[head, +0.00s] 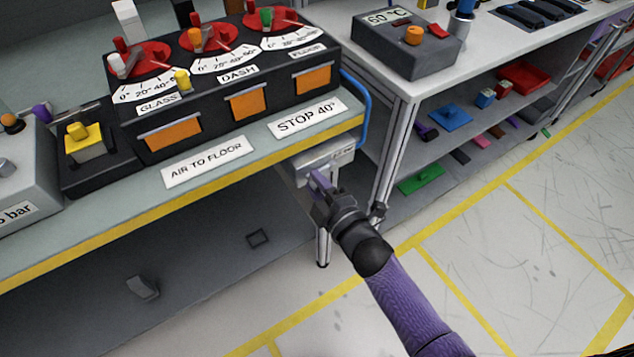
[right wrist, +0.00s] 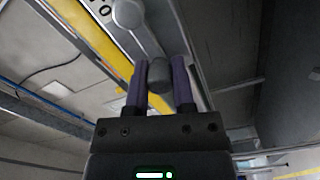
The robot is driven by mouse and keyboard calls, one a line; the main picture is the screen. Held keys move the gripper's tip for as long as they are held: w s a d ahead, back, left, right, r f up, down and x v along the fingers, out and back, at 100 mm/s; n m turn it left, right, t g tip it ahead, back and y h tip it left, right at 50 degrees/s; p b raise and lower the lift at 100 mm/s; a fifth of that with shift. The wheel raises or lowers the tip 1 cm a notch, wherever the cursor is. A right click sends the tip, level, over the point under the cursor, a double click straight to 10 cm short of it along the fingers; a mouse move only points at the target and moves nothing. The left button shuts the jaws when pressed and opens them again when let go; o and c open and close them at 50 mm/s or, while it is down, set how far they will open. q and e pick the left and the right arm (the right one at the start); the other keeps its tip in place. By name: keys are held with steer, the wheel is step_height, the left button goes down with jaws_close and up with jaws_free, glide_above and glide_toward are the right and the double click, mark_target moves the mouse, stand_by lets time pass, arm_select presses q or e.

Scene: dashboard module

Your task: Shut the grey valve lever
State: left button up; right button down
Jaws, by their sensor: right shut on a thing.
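The grey valve lever (right wrist: 160,74) shows in the right wrist view as a dark grey rounded end between two purple fingers, with a round grey hub (right wrist: 127,14) beyond it. My right gripper (right wrist: 161,82) is shut on this lever end. In the head view my right gripper (head: 318,182) is just below the bench's front right corner, against a light grey valve fitting (head: 328,155). The gripper and wrist hide most of the lever there, so its exact angle is hard to tell. My left gripper is not in view.
Above is the bench's yellow front edge (head: 200,193), with a black panel (head: 225,120) of red dials and orange flaps. A blue hose (head: 364,110) curves down at the bench's right end. A shelf unit (head: 405,88) stands close on the right. The floor in front is open.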

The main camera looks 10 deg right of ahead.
steer(key=shift+c, duration=2.3)
jaws_free()
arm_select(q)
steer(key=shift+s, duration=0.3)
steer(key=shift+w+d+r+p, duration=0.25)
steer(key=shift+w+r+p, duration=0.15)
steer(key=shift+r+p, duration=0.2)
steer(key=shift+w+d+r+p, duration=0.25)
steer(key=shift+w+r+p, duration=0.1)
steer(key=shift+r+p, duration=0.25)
arm_select(e)
steer(key=v, duration=1)
